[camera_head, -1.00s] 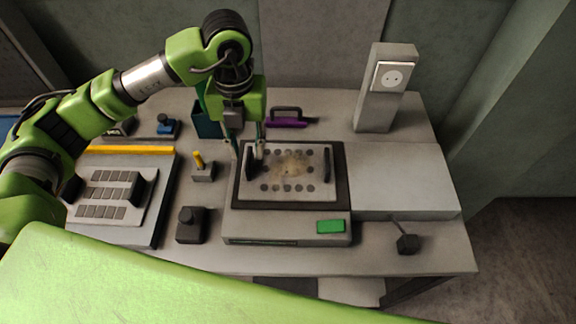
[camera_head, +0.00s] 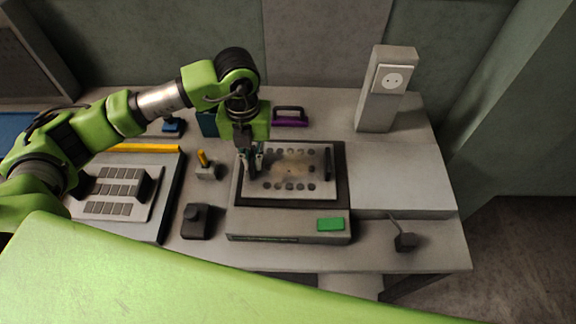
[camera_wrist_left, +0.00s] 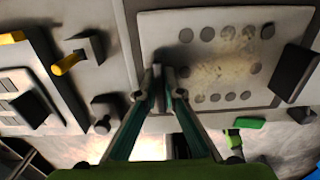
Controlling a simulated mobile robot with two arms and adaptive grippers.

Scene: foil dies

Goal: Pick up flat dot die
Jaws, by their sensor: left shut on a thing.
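The flat dot die (camera_head: 290,184) is a pale plate with dark round dots and a brownish stained middle. It lies flat on the dark bed of a grey machine (camera_head: 275,223). It has a black upright handle at each end. My left gripper (camera_head: 251,165) is shut on the left handle, and the right handle (camera_head: 327,163) is free. In the left wrist view, the fingertips (camera_wrist_left: 163,82) pinch the left handle at the edge of the die (camera_wrist_left: 222,70), partly hiding it. My right gripper is not in view.
A second plate with rows of dark squares (camera_head: 110,209) lies at left. A small block with a yellow lever (camera_head: 204,160) and a dark knob block (camera_head: 195,220) stand between. Behind are a purple-handled tool (camera_head: 290,119) and a socket post (camera_head: 378,100). A bare grey surface (camera_head: 400,180) lies at right.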

